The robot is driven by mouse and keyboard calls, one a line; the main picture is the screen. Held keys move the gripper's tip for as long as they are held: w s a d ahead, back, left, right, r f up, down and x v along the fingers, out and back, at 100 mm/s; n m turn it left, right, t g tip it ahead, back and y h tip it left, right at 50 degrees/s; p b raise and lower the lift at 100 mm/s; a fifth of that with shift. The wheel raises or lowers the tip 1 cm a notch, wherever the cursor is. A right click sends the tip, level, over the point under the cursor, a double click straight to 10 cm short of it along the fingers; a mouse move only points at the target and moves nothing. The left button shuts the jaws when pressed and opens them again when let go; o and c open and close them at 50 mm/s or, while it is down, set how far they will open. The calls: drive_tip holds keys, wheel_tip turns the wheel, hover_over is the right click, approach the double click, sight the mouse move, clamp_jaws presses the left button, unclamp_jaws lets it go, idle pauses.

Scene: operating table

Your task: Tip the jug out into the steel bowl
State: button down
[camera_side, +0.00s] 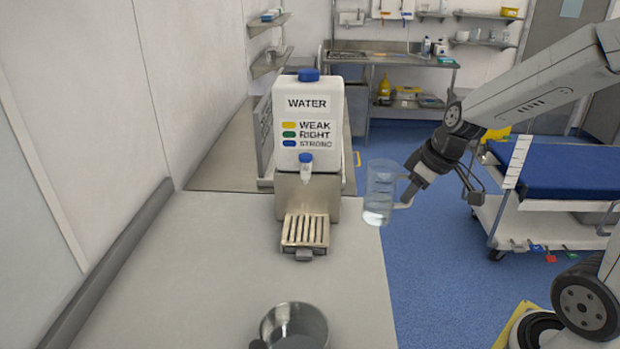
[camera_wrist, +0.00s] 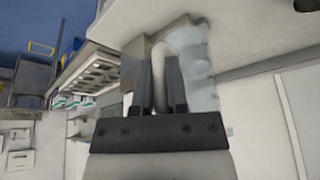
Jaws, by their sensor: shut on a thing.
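The clear jug (camera_side: 380,192) is held in the air at the right edge of the worktop in the side view. It is close to upright, with a little clear liquid low inside. My gripper (camera_side: 407,190) is shut on its handle, on the jug's right side. In the wrist view, the fingers of my gripper (camera_wrist: 160,85) close around the pale handle, and the jug's clear wall (camera_wrist: 200,75) shows to the right. The steel bowl (camera_side: 294,326) sits on the worktop at the bottom of the side view, partly cut off by the frame edge.
A white water dispenser (camera_side: 308,125) with a blue-capped tap stands at the back of the worktop (camera_side: 215,260). A slatted drip tray (camera_side: 305,232) lies below the tap. The worktop between tray and bowl is clear. A blue-topped trolley (camera_side: 560,170) stands at the right.

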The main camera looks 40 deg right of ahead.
sight(401, 176)
drive_tip(key=shift+w+r, duration=0.1)
drive_tip(key=shift+r, duration=0.75)
drive_tip(key=shift+w+a+r+n+y, duration=0.15)
drive_tip(key=shift+w+a+n+y, duration=0.15)
drive_tip(key=shift+w+n, duration=0.3)
drive_tip(key=shift+w+a+r+n+y, duration=0.1)
drive_tip(key=shift+w+a+n+y, duration=0.15)
drive_tip(key=shift+w+n, duration=0.3)
drive_tip(key=w+a+r+n+g+y, duration=0.2)
drive_tip(key=w+a+n+g, duration=0.4)
drive_tip(key=w+a+n, duration=0.85)
drive_tip(key=a+f+n+g+h, duration=0.3)
drive_tip(key=a+n+h, duration=0.2)
drive_tip(key=a+n, duration=1.15)
drive_tip(key=f+n, duration=0.1)
drive_tip(key=f, duration=0.3)
drive_tip(key=d+f, duration=0.1)
drive_tip(key=f, duration=0.4)
drive_tip(key=d+f+n, duration=0.1)
drive_tip(key=f, duration=0.3)
drive_tip(key=shift+d+f+n, duration=0.15)
drive_tip(key=shift+f+n, duration=0.2)
drive_tip(key=shift+f, duration=0.05)
drive_tip(key=shift+r+t, duration=0.15)
drive_tip(key=shift+t, duration=0.15)
